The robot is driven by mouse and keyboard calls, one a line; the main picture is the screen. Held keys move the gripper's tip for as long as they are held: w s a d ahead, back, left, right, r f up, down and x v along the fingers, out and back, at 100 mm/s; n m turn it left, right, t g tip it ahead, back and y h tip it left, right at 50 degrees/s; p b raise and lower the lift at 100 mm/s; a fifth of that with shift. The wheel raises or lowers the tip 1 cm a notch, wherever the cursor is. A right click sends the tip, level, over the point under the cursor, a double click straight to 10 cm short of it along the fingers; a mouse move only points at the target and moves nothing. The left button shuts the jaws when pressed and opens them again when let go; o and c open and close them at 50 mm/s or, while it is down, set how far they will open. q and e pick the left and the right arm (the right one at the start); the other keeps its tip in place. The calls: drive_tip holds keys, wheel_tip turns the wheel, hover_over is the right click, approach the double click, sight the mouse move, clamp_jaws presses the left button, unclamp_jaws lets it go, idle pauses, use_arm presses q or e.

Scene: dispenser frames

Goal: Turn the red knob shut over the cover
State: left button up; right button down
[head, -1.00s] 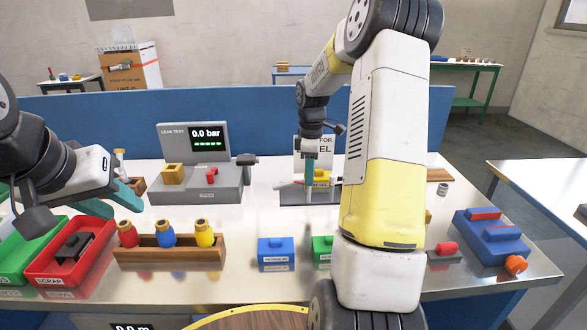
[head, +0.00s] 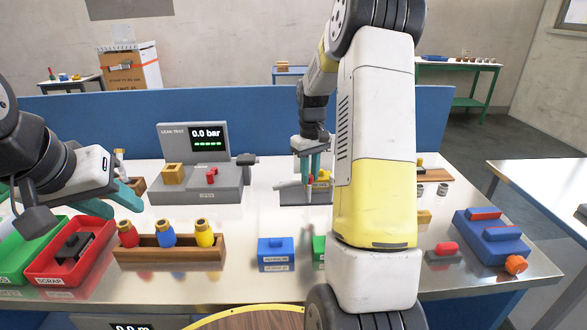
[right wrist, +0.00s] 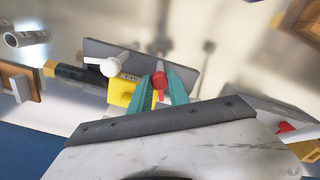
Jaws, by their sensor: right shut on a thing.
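The red knob (right wrist: 158,79) shows in the right wrist view between the teal fingertips of my right gripper (right wrist: 160,86), which is shut on it. A yellow block, seemingly the cover (right wrist: 120,94), lies just beside it on a dark grey plate (right wrist: 188,61). A white round-headed part (right wrist: 112,67) stands on the other side of the yellow block. In the head view my right gripper (head: 309,182) points down at this fixture, and the yellow cover (head: 323,177) shows just right of it. My left gripper (head: 130,197) hangs over the left of the table; its finger gap is unclear.
A grey leak tester (head: 200,190) reads 0.0 bar. A wooden rack (head: 168,251) holds red, blue and yellow bottles. Red (head: 42,270) and green trays are at left. Blue (head: 275,243) and green blocks stand in front; a blue device (head: 490,240) is at right.

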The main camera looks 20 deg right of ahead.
sight(310, 176)
drive_tip(key=shift+r+m, duration=0.1)
drive_tip(key=shift+m, duration=1.9)
drive_tip(key=c, duration=1.2)
unclamp_jaws()
drive_tip(key=shift+c, duration=0.2)
wheel_tip(310, 176, up, 8)
drive_tip(key=shift+f, duration=0.15)
